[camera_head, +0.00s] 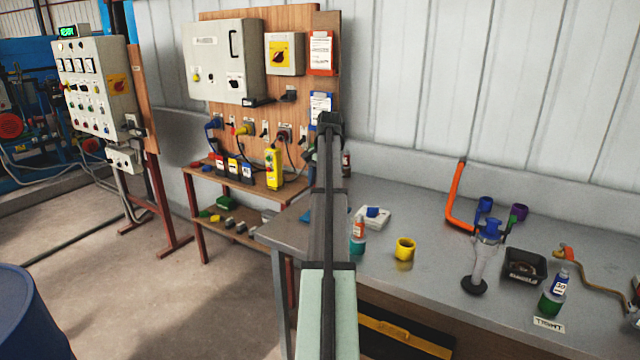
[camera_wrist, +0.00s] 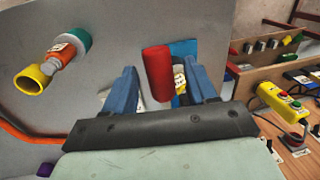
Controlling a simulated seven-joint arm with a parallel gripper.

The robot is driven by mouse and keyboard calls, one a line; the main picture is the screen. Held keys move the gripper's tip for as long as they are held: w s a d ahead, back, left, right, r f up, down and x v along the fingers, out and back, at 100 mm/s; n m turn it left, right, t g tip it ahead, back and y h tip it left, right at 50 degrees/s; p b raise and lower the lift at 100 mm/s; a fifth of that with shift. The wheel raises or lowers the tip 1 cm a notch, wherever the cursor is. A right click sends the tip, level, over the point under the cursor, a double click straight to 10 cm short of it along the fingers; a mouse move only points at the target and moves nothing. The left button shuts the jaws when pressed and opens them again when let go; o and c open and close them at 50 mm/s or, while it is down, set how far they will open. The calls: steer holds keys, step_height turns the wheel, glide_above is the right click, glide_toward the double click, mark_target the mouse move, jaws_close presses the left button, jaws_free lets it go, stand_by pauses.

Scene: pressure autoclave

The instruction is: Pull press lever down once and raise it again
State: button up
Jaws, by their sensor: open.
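An orange bent bar (camera_head: 458,205), which may be the press lever, rises at the back of the grey bench in the head view. Beside it stands a grey column (camera_head: 485,262) with a blue top and dark round base. In the wrist view, an orange strip (camera_wrist: 28,140) at lower left looks like the same bar. My gripper (camera_wrist: 162,76) is open, its blue fingers apart, well away from the bar. A red cylinder (camera_wrist: 157,74) appears between the fingers; I cannot tell its depth or any contact. In the head view my fingers are hidden.
The bench (camera_head: 400,200) holds a yellow cup (camera_head: 405,249), an orange-and-teal bottle (camera_head: 358,236), a black tray (camera_head: 525,266) and a blue-and-green bottle (camera_head: 553,294). A wooden board with switch boxes (camera_head: 225,62) stands at left. The bench between yellow cup and grey column is clear.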

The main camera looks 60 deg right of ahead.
steer(key=shift+f, duration=0.2)
steer(key=shift+c, duration=0.4)
jaws_close()
